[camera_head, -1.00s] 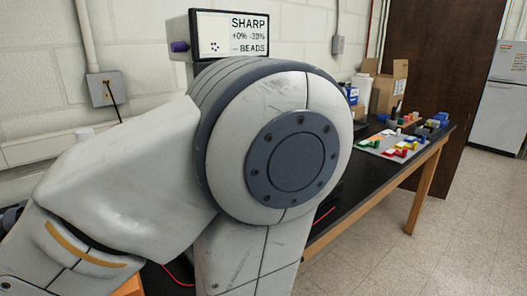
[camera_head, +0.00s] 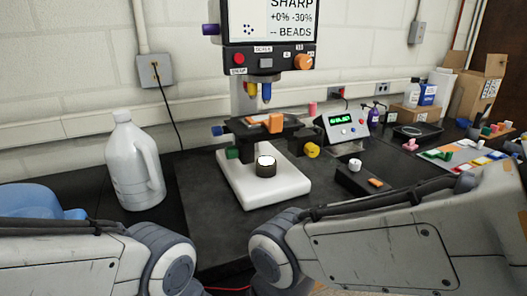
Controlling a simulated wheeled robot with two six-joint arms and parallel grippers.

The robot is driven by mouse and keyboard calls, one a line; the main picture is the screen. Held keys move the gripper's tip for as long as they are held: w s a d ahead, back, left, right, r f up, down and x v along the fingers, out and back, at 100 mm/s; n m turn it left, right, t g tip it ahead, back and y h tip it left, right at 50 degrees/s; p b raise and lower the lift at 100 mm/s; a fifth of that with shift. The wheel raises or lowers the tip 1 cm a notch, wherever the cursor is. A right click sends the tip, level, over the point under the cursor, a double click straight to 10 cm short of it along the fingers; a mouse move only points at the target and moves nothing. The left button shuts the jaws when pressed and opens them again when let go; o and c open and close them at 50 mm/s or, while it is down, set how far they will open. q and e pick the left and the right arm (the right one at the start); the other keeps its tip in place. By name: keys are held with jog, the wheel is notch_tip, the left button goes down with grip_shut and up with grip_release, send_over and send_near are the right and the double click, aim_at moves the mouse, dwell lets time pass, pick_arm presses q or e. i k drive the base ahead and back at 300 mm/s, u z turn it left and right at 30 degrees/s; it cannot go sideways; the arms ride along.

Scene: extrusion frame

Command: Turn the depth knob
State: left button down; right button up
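A microscope-like device stands on the dark bench, with a screen (camera_head: 282,20) reading SHARP, +0% -30%, BEADS. It carries several knobs: purple (camera_head: 211,30) beside the screen, orange (camera_head: 304,62) on the panel, blue (camera_head: 218,131) and green (camera_head: 233,153) at the stage's left, yellow (camera_head: 312,150) at its right. I cannot read which one is the depth knob. A dark round part with a white top (camera_head: 266,167) sits on the white base (camera_head: 285,192). Neither gripper shows; only my arm links cross the bottom, apart from the knobs.
A white jug (camera_head: 134,165) stands left of the device. A box with a green display (camera_head: 342,125) and a low black block (camera_head: 362,181) are to the right. Bottles, a cardboard box (camera_head: 477,88) and colored pieces stand farther right. The dark mat left of the base is clear.

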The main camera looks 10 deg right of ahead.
aim_at(232, 153)
jog(key=z, duration=2.7)
jog(key=k, duration=0.8)
jog(key=u, duration=3.05)
